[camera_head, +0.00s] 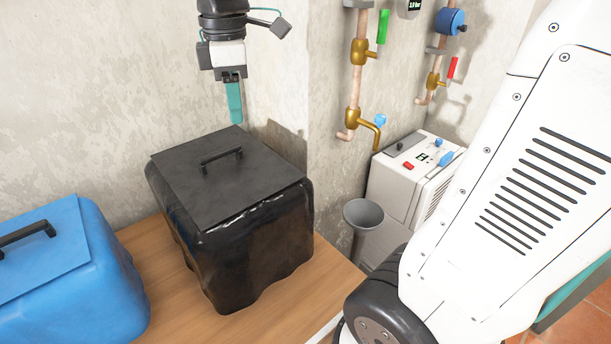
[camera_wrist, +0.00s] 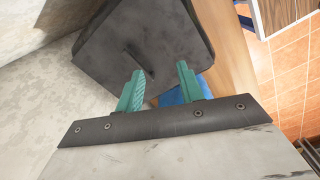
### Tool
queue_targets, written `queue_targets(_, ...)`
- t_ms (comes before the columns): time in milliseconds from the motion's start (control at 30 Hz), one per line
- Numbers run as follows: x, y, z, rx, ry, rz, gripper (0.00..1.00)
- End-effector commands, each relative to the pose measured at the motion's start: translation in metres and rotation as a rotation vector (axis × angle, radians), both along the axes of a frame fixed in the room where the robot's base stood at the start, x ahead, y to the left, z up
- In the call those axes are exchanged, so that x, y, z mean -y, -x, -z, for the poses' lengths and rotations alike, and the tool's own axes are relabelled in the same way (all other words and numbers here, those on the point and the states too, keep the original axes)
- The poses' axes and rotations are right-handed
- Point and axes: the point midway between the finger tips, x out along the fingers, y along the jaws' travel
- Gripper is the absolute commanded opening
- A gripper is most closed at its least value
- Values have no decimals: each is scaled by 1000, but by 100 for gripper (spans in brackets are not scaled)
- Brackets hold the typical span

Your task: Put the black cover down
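The black cover (camera_head: 255,255) stands on the wooden table, its flat top level and its dark handle upright. It also shows in the wrist view (camera_wrist: 185,35), where its handle (camera_wrist: 137,62) is near my fingertips but apart from them. My gripper (camera_head: 235,115) hangs above the cover's back edge in the head view, fingers pointing down. In the wrist view my gripper (camera_wrist: 160,80) has its two teal fingers spread, with nothing held between them. What lies under the cover is hidden.
A blue cover (camera_head: 75,285) with a dark handle stands left of the black one on the table (camera_head: 185,295). A grey funnel (camera_head: 362,215), a white machine (camera_head: 405,185) and brass taps (camera_head: 358,120) are to the right. A wall stands close behind.

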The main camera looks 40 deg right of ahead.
Motion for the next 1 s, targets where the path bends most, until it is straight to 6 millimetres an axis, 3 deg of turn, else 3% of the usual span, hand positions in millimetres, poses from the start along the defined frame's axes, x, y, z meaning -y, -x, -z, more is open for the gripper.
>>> queue_targets(33, 3, 27, 2, 16, -4, 119, 38)
queue_targets(200, 10, 103, 24, 43, -28, 549, 38)
queue_targets(400, 14, 167, 58, 68, -61, 954, 38)
queue_targets(600, 14, 191, 76, 76, -79, 1132, 38)
queue_targets(1000, 14, 192, 78, 75, -80, 1147, 38)
